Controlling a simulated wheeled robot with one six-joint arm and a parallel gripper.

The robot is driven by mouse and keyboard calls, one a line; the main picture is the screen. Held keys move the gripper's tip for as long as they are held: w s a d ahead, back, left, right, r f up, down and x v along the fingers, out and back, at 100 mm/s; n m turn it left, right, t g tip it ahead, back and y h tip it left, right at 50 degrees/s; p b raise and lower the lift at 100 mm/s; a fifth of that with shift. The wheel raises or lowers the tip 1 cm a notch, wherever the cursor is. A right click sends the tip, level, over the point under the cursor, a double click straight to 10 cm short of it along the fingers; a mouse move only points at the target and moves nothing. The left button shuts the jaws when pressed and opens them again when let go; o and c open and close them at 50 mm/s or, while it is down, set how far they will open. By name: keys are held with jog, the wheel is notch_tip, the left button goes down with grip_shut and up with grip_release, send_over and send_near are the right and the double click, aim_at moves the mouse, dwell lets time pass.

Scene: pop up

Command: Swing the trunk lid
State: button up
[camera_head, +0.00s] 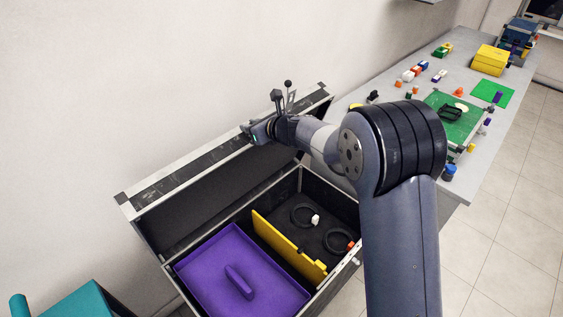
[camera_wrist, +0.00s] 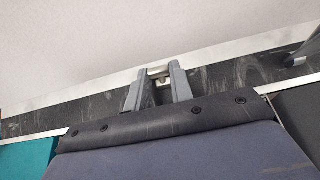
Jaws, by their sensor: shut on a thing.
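The trunk (camera_head: 172,268) is a black case with metal-trimmed edges. Its lid (camera_head: 185,175) stands raised and tilted back toward the wall, so the trunk is open. My gripper (camera_head: 250,131) is at the upper edge of the lid, near its middle. In the wrist view my gripper (camera_wrist: 157,82) has its two grey fingers on either side of a small metal latch piece (camera_wrist: 160,74) on the lid's edge, shut on it. The dark lid edge also runs across the wrist view (camera_wrist: 225,73). The fingertips' exact contact is small in the head view.
Inside the trunk are a purple tray (camera_head: 215,270) with a handle, a yellow divider (camera_head: 285,245) and black rings (camera_head: 304,214). A grey table (camera_head: 400,92) with small parts and a green board stands behind at right. A teal object (camera_head: 85,300) is at lower left.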

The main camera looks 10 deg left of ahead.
jog(key=s+d+f+b, duration=0.3)
jog(key=s+d+b, duration=0.2)
jog(key=d+b, duration=0.3)
jog(key=shift+s+d+f, duration=0.25)
jog(key=shift+d+f, duration=0.1)
jog(key=shift+d, duration=0.4)
jog(key=s+d+f+b, duration=0.6)
jog(key=d+f+b, duration=0.2)
jog(key=d+b, duration=0.3)
jog(key=shift+s+f, duration=0.25)
jog(key=shift+f, duration=0.05)
dwell(0.6)
jog(key=shift+d, duration=0.1)
